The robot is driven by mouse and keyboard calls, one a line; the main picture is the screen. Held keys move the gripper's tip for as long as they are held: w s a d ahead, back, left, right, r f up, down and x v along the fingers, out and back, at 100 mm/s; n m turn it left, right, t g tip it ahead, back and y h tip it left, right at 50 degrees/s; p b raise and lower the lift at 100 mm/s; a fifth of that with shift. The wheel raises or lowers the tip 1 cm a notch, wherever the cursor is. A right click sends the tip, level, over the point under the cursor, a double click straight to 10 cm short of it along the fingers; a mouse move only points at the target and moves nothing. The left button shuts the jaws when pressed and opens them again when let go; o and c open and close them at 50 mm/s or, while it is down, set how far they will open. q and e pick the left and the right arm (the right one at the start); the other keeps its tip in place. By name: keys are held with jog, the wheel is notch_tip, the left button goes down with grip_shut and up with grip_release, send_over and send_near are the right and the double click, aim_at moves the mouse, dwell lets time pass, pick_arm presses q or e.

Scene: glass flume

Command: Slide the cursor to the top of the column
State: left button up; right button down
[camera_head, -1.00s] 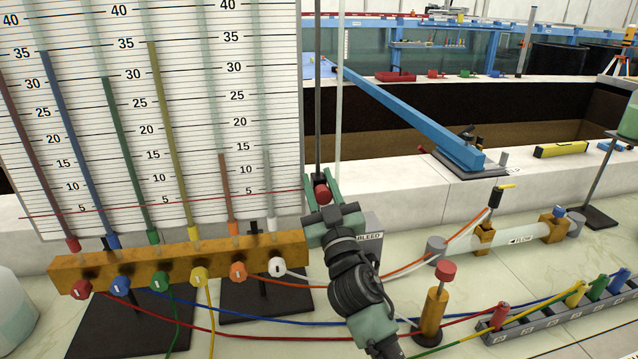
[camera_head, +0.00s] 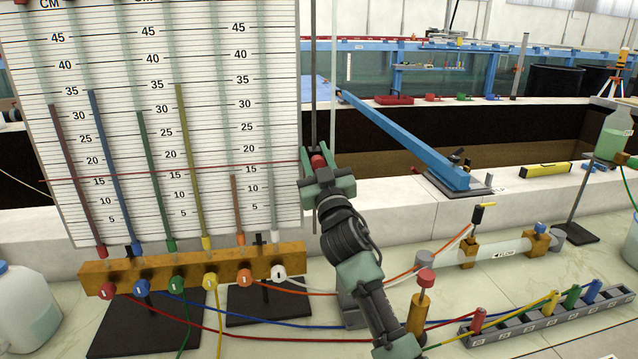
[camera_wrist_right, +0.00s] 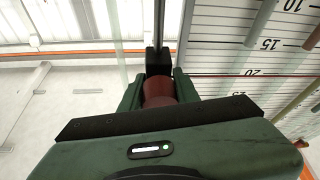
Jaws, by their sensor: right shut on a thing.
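The cursor's red knob (camera_head: 318,162) is on the dark vertical rod (camera_head: 314,90) at the right edge of the white scale board (camera_head: 130,215). A thin red cursor line (camera_head: 210,168) runs from it across the board, between about 15 and 20. My right gripper (camera_head: 322,168) is shut on the red knob. In the right wrist view the knob (camera_wrist_right: 158,92) sits between the green fingers, with a black block (camera_wrist_right: 158,60) on the rod behind it. My left gripper is not in view.
A brass manifold (camera_head: 190,268) with several coloured valves stands below the board. Coloured hoses run right over the bench to a grey strip of plugs (camera_head: 548,317). A red-topped brass post (camera_head: 420,300) stands beside my right arm. The rod above the knob looks clear.

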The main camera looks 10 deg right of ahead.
notch_tip(320, 180, up, 12)
jog(key=p, duration=0.6)
jog(key=shift+r+p, duration=0.25)
jog(key=shift+p, duration=0.1)
jog(key=c, duration=1.1)
grip_release()
jog(key=shift+a, duration=0.1)
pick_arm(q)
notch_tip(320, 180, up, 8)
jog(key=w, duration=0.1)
pick_arm(e)
jog(key=shift+o, duration=0.2)
pick_arm(q)
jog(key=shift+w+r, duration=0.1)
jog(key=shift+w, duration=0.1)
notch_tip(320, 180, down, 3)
jog(key=b, duration=0.3)
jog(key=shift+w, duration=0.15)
pick_arm(e)
jog(key=v, duration=0.7)
jog(key=shift+s+f, duration=0.15)
jog(key=shift+s, duration=0.2)
